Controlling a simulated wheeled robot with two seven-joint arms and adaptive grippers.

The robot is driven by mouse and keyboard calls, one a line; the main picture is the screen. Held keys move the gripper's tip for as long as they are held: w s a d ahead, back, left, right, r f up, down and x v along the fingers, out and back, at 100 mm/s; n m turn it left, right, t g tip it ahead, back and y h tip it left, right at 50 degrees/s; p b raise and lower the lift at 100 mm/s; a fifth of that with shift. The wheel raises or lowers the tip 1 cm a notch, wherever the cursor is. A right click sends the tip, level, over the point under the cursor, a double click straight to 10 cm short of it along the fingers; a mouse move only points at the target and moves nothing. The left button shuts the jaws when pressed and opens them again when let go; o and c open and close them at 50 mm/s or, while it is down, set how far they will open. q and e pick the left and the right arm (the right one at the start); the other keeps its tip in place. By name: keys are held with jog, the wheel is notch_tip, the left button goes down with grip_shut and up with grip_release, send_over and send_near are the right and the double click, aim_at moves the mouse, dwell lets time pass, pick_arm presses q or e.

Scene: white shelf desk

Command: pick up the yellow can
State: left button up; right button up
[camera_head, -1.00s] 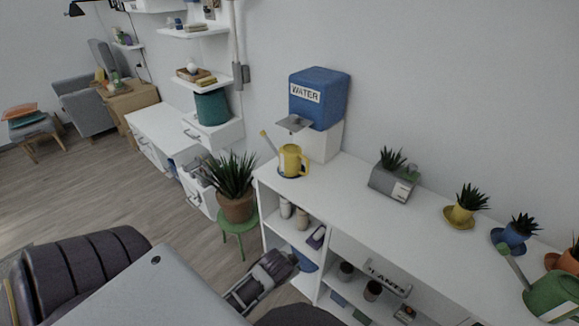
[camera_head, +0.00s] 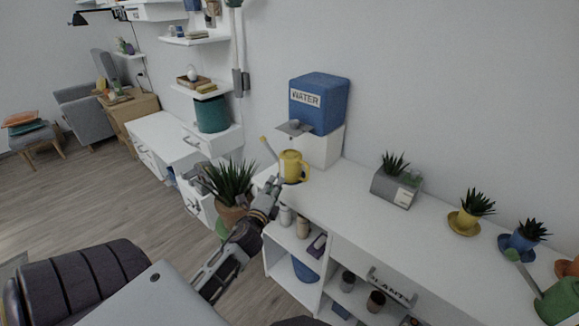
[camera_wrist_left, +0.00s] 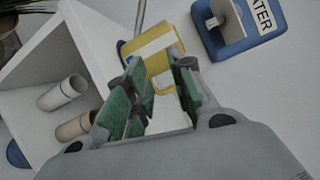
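The yellow can (camera_head: 293,166) is a watering can with a long thin spout. It stands on the white desk top in front of the blue water dispenser (camera_head: 318,104). In the left wrist view the can (camera_wrist_left: 165,42) shows just beyond the fingertips. My left gripper (camera_head: 274,183) reaches up from the lower left to the near side of the can. In the wrist view its green-padded fingers (camera_wrist_left: 158,76) are spread apart with nothing between them, and the can lies ahead of the gap. My right gripper is not in view.
A potted plant (camera_head: 229,185) stands left of the desk, close to my left arm. Small jars (camera_head: 285,215) sit on the shelf below. A grey planter (camera_head: 395,186), a yellow pot (camera_head: 463,222) and a green watering can (camera_head: 559,301) stand along the desk to the right.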

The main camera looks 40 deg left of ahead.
pick_arm(q)
jog(key=shift+w+f+m+t+h, duration=0.15)
jog(key=shift+m+h, duration=1.7)
jog(key=shift+m, duration=2)
jog(key=shift+w+f+m+t+h, duration=0.1)
jog(key=shift+w+f+m+h, duration=0.15)
jog(key=shift+m+h, duration=2.55)
jog(key=shift+w+f+m+t+h, duration=0.15)
jog(key=shift+m+h, duration=0.7)
jog(key=shift+m, duration=4)
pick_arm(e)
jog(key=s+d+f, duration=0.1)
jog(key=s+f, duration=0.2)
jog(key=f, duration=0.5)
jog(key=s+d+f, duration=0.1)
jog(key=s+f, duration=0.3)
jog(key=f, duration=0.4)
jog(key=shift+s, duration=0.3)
pick_arm(q)
jog(key=shift+w+d, duration=0.1)
jog(key=shift+w, duration=0.05)
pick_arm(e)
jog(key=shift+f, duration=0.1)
